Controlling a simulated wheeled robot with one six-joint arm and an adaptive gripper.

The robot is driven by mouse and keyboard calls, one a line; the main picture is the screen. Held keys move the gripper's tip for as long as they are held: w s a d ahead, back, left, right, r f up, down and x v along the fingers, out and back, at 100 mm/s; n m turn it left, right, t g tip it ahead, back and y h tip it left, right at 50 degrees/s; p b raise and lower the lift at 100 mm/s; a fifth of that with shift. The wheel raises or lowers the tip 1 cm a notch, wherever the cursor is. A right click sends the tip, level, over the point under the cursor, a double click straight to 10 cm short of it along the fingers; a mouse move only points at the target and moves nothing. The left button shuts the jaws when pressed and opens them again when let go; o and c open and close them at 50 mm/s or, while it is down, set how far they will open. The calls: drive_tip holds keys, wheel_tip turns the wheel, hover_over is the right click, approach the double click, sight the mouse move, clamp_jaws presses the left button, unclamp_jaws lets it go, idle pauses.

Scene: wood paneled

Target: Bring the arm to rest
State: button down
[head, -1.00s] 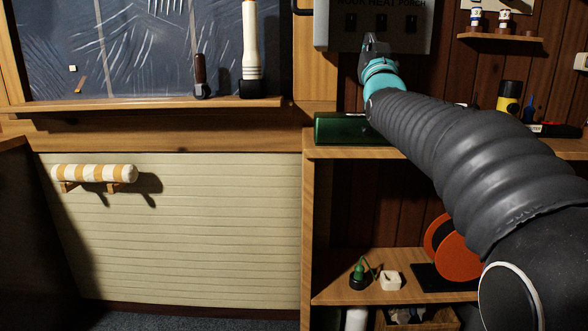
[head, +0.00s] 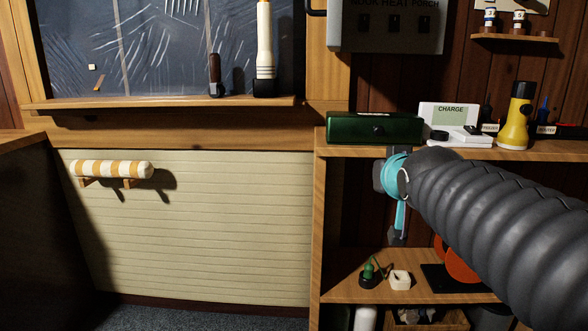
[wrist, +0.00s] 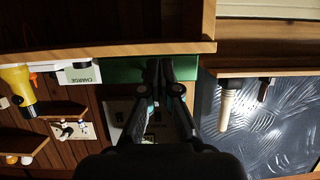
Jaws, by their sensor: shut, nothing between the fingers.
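My gripper (wrist: 159,70) is shut and empty, with its two dark fingers together in the wrist view. In the head view my dark, ribbed arm reaches in from the lower right. Its teal wrist part is in front of the shelf edge, below the green box (head: 375,128), and the fingers are hard to make out there. The wrist view is upside down, and the fingertips overlap the green box (wrist: 122,71) in the picture. I cannot tell the gap between them.
The wooden shelf (head: 335,150) also holds a CHARGE box (head: 448,115) and a yellow flashlight (head: 515,118). A switch panel (head: 385,28) hangs above. Below are an orange reel (head: 460,264) and small items. A striped roll (head: 112,169) sits left; the space before the pale wall is clear.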

drive_tip(key=s+f+g, duration=0.8)
drive_tip(key=s+f, duration=1.4)
drive_tip(key=s, duration=0.2)
drive_tip(key=shift+a, duration=0.4)
